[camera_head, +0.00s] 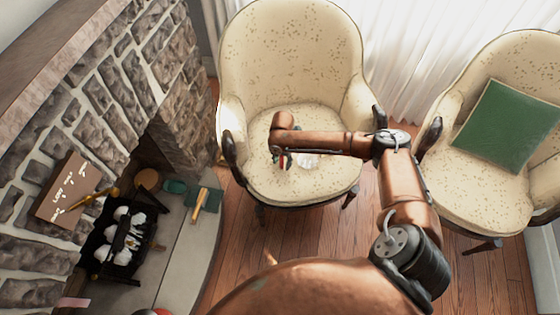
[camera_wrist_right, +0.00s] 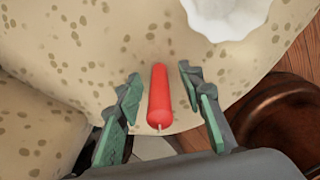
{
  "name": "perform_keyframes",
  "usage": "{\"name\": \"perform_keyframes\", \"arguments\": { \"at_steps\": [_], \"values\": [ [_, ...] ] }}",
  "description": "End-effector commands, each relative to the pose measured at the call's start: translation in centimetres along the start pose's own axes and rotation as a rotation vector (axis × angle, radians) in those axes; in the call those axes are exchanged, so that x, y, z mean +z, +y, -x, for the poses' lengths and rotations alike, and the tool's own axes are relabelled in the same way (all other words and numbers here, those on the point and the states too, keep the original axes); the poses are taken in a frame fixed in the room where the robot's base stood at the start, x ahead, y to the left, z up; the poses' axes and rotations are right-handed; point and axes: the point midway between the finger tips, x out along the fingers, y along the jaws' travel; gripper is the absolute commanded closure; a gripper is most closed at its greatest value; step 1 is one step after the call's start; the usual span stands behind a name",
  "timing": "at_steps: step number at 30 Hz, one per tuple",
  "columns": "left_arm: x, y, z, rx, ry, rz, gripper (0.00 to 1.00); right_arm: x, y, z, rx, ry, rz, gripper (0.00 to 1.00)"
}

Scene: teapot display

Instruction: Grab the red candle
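The red candle (camera_wrist_right: 159,95) lies on the seat of the cream spotted armchair (camera_head: 290,45). In the right wrist view it sits lengthwise between the two green-padded fingers of my right gripper (camera_wrist_right: 159,76). The fingers are open, with a gap on each side of the candle. In the head view my right gripper (camera_head: 284,158) is over the middle of the seat, pointing down, and mostly hides the candle. My left gripper is not in view.
A white scalloped object (camera_wrist_right: 228,14) is on the seat beside the candle. A second armchair with a green pillow (camera_head: 507,127) stands at the right. A stone fireplace (camera_head: 95,115) and its hearth (camera_head: 190,250) are on the left. Wooden floor shows between.

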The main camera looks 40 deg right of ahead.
Motion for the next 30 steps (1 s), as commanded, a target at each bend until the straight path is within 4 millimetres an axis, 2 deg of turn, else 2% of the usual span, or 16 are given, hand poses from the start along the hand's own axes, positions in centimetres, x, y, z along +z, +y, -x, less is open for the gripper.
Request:
{"name": "perform_keyframes", "arguments": {
  "at_steps": [3, 11, 26, 30],
  "values": [
    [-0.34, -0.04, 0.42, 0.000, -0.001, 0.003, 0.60, 0.00, 0.03, -0.55, 0.001, 0.000, 0.000, 0.65],
    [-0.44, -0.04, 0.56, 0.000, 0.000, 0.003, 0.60, -0.01, 0.07, -0.47, 0.002, 0.000, 0.000, 0.65],
    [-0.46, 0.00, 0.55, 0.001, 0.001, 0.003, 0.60, -0.02, 0.07, -0.47, 0.002, 0.000, 0.000, 1.00],
    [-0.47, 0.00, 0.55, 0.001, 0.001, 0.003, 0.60, -0.02, 0.08, -0.46, 0.002, 0.000, 0.000, 1.00]
  ]
}}
